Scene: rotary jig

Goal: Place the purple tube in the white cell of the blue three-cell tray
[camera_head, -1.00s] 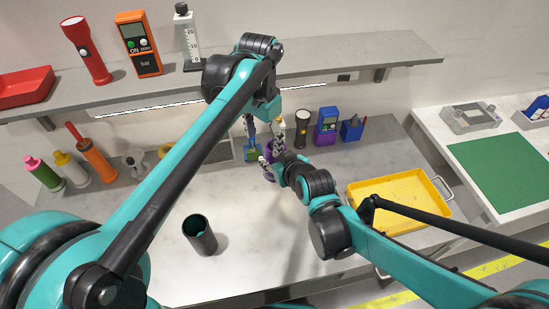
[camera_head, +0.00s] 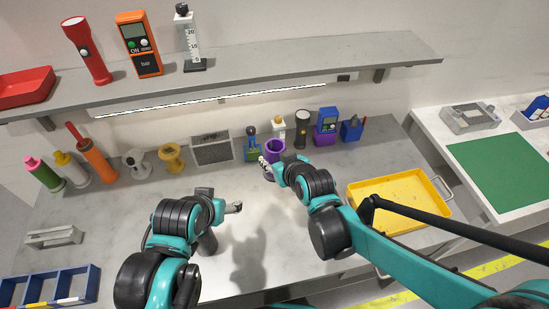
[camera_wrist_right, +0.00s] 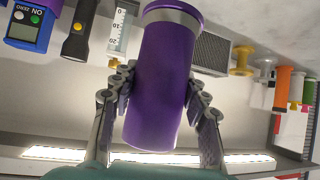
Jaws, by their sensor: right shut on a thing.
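The purple tube (camera_head: 275,150) is at the back middle of the bench in the head view, upright with its open mouth up. My right gripper (camera_head: 269,166) is shut on it; the right wrist view shows the tube (camera_wrist_right: 162,85) between both fingers. I cannot tell if its base touches the bench. The blue three-cell tray (camera_head: 92,286) is at the bottom left, partly cut off by the frame; white, red and yellow patches show low on it. My left gripper (camera_head: 236,207) is empty above the front middle of the bench; its finger gap is unclear.
A dark cylinder (camera_head: 208,243) is mostly hidden behind my left arm. A grey handled block (camera_head: 54,237) lies behind the tray. Several tools line the bench's back, including a blue meter (camera_head: 327,119). A yellow tray (camera_head: 400,200) is at right. The bench's middle is largely clear.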

